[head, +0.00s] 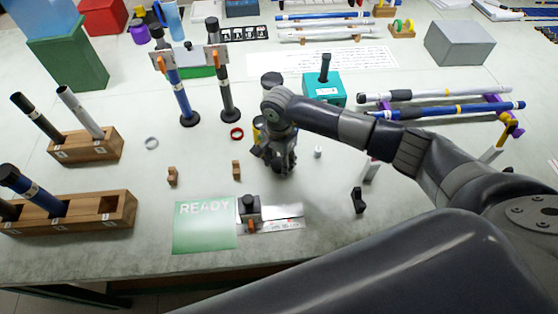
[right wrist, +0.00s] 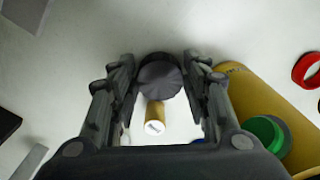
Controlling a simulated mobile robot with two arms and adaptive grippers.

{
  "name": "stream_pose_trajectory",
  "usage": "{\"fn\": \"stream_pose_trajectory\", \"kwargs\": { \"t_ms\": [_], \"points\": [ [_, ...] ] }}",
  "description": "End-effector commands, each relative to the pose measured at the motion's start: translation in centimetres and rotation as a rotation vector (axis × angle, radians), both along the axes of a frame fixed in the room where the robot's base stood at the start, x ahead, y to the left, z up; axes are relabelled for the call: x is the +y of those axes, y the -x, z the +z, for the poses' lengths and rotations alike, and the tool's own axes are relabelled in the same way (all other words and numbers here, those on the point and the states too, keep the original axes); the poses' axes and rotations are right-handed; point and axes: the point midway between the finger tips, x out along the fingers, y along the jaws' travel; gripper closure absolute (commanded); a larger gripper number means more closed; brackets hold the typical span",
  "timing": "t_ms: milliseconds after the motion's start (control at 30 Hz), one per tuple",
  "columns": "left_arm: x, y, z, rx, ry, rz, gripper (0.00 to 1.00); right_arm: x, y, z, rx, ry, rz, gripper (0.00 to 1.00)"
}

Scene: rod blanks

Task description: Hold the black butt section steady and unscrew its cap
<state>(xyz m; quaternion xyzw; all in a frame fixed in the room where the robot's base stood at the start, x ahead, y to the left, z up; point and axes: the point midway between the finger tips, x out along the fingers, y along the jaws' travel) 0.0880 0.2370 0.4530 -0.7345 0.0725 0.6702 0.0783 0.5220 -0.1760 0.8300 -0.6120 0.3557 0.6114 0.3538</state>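My right gripper (head: 277,160) points down over the middle of the table. In the right wrist view, its fingers (right wrist: 160,85) close on both sides of a dark round cap (right wrist: 160,72). A short tan cylinder with a pale end (right wrist: 155,118) shows just below the cap. A black rod section (head: 226,90) stands upright in a clamp stand (head: 190,58) beside a blue one (head: 181,95). Another black section (head: 30,112) leans in a wooden rack. I cannot tell which is the butt section meant. My left gripper is not in view.
A yellow tube (right wrist: 250,95) is close to my right gripper. A red ring (head: 237,133) lies nearby. A green READY mat (head: 203,228) and a small fixture with an orange lever (head: 250,226) are at the front. Wooden racks (head: 100,215) stand left. Rods lie on supports (head: 508,122) at right.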

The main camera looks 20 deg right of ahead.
Motion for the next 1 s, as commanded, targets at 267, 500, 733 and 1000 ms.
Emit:
{"fn": "stream_pose_trajectory", "kwargs": {
  "t_ms": [267,500,733,1000],
  "points": [
    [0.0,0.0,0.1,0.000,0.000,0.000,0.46,0.0,0.0,0.1,0.000,0.000,0.000,0.55],
    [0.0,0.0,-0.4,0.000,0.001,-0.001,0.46,0.0,-0.2,2.2,-0.005,-0.001,0.001,0.55],
    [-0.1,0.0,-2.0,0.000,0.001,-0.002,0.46,0.0,-0.2,7.2,-0.007,0.000,0.001,0.55],
    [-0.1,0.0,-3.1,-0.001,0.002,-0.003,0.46,0.0,-0.1,11.5,-0.004,0.000,-0.001,0.55]
  ]
}}
